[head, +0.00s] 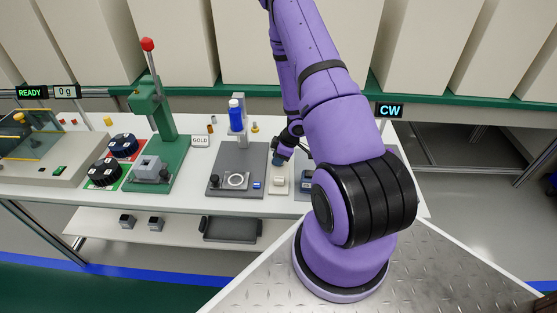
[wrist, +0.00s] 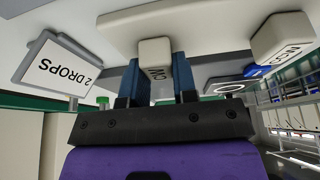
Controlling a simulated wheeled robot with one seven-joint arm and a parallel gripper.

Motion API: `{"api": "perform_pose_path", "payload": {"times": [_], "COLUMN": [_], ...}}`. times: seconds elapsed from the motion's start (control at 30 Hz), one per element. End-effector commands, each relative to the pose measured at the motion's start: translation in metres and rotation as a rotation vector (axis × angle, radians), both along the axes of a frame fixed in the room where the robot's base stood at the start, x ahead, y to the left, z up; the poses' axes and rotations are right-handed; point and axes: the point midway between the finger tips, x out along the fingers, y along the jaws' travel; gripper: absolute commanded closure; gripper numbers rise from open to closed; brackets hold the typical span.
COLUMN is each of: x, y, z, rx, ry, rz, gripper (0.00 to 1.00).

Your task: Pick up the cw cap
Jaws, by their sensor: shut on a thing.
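My gripper (head: 280,158) is low over the table, just right of the dark grey plate in the head view. In the wrist view its two blue fingers (wrist: 157,90) are a little apart and shut on a small pale piece with dark lettering (wrist: 158,72), which I take as the cw cap. Its lettering is too small to read surely. A cream block (wrist: 150,48) shows right behind the fingertips; I cannot tell whether the cap still touches it. In the head view the fingers hide the cap, and a cream stand (head: 280,184) shows just below them.
A dark grey plate (head: 226,160) with a ring and a blue bottle (head: 236,115) stands left of the gripper. A green press (head: 158,135) is further left. In the wrist view a "2 DROPS" sign (wrist: 62,68) and another cream block (wrist: 282,38) flank the gripper.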

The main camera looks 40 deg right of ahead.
Motion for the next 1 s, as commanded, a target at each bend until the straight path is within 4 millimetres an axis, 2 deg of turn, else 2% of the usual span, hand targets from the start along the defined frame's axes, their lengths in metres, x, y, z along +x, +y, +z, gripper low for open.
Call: {"api": "perform_pose_path", "payload": {"times": [0.27, 0.7, 1.0], "x": [0.0, 0.001, 0.0], "y": [0.0, 0.0, 0.0], "z": [0.015, 0.076, 0.098], "rx": [0.0, -0.002, 0.0], "ry": [-0.002, -0.003, -0.001], "rz": [0.001, 0.0, 0.001], "gripper": [0.95, 0.95, 0.95]}}
